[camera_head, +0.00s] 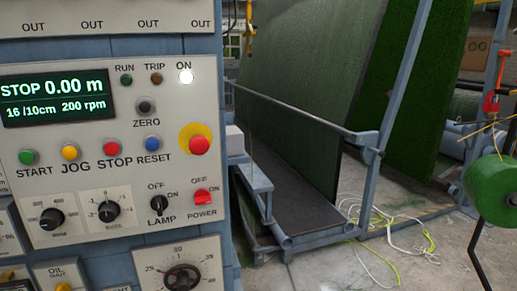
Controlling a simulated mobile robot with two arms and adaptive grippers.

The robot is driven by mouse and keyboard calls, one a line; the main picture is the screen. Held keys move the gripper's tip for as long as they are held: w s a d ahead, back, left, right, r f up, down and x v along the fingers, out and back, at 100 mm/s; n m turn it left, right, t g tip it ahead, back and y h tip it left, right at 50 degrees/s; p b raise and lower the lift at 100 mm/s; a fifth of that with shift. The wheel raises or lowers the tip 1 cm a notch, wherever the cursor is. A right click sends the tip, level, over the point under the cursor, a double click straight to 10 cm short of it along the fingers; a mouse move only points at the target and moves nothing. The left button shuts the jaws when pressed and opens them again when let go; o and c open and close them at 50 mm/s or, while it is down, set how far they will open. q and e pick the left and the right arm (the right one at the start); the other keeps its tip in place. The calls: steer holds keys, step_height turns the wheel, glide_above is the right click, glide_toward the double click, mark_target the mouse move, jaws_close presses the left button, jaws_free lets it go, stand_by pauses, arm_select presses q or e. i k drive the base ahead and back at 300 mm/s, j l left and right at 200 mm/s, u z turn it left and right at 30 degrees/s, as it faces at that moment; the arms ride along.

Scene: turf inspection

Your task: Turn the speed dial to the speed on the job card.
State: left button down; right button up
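A control panel (125,160) fills the left. A black knob (52,218) at its lower left has a scale of numbers, too small to read surely; it may be the speed dial. A second black knob (108,211) beside it has a scale with 0 at the top. A larger dial (182,278) below, cut by the bottom edge, is marked 25, 30 and 40 among others. The green display (57,98) reads STOP, 0.00 m, 16/10cm and 200 rpm. I can make out no job card. Neither gripper is in view.
Coloured buttons line the panel, with a red mushroom button (199,145) on yellow. The white ON lamp (186,76) is lit. A red power switch (203,196) sits below. Green turf (310,90) hangs behind a blue frame; loose cords (395,235) lie on the floor.

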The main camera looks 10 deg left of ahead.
mark_target(51, 218)
steer(key=u, duration=1.25)
